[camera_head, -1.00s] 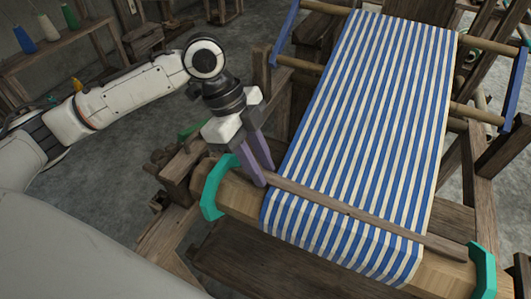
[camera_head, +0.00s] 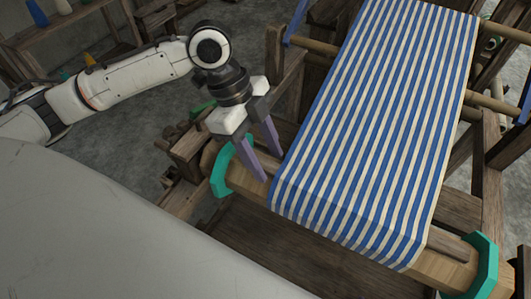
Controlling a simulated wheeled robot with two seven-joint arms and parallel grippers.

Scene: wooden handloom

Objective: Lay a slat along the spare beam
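A wooden beam (camera_head: 247,184) with teal end pieces runs along the near side of the loom, under blue-and-white striped cloth (camera_head: 365,140). A brown wooden slat (camera_head: 449,245) shows only as a short piece on the beam, right of the cloth. Its middle is not visible where the cloth crosses the beam, and its left end cannot be made out. My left gripper (camera_head: 271,166) is above the beam's left part, beside the cloth's left edge. Its purple fingers stand apart with nothing seen between them. My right gripper is not in view.
The left teal end piece (camera_head: 222,170) is close to my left gripper, and the right one (camera_head: 485,265) stands beyond the slat's visible piece. Wooden loom posts rise behind my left gripper. A shelf with thread cones (camera_head: 38,12) is at the upper left.

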